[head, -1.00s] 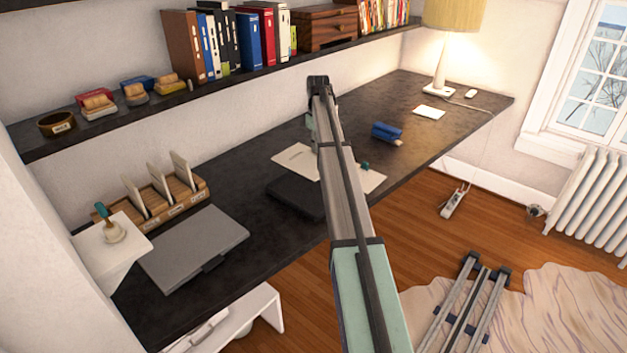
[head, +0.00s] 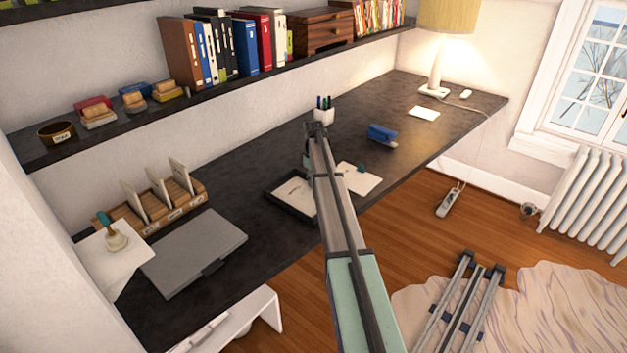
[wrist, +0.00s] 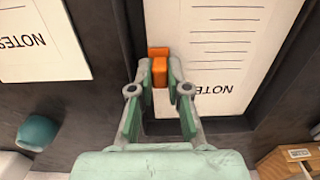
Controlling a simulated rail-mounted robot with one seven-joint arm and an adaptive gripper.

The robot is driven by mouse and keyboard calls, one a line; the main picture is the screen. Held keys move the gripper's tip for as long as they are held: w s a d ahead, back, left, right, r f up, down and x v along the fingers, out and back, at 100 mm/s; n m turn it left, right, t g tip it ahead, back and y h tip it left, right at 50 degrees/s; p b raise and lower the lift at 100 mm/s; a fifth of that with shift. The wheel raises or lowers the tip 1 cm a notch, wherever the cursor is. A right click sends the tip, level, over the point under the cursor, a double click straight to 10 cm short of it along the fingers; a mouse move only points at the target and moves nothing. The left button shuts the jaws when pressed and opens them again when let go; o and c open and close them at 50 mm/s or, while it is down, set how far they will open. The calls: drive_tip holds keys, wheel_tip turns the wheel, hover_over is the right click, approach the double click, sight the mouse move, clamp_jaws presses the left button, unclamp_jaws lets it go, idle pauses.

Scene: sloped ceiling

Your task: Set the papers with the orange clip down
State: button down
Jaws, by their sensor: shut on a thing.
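The papers (wrist: 225,45) with the orange clip (wrist: 159,68) show in the wrist view as a white lined sheet marked NOTES. They lie within the rim of a black tray (wrist: 150,128); I cannot tell if they rest fully on its floor. My gripper (wrist: 160,80) is shut on the orange clip at the papers' edge. In the head view the papers (head: 293,190) show inside the tray (head: 271,203) on the dark desk, with my arm covering part of them. The gripper (head: 309,168) is mostly hidden there.
Another NOTES sheet (head: 360,181) lies right of the tray, with a teal object (head: 361,168) at its far edge. A blue stapler-like object (head: 382,133), pen cup (head: 323,115), closed grey laptop (head: 195,250) and wooden card file (head: 155,205) stand around. A shelf overhangs the desk's back.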

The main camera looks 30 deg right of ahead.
drive_tip(key=shift+f, duration=0.15)
drive_tip(key=c, duration=1.4)
unclamp_jaws()
wheel_tip(320, 180, up, 12)
drive_tip(key=b, duration=0.3)
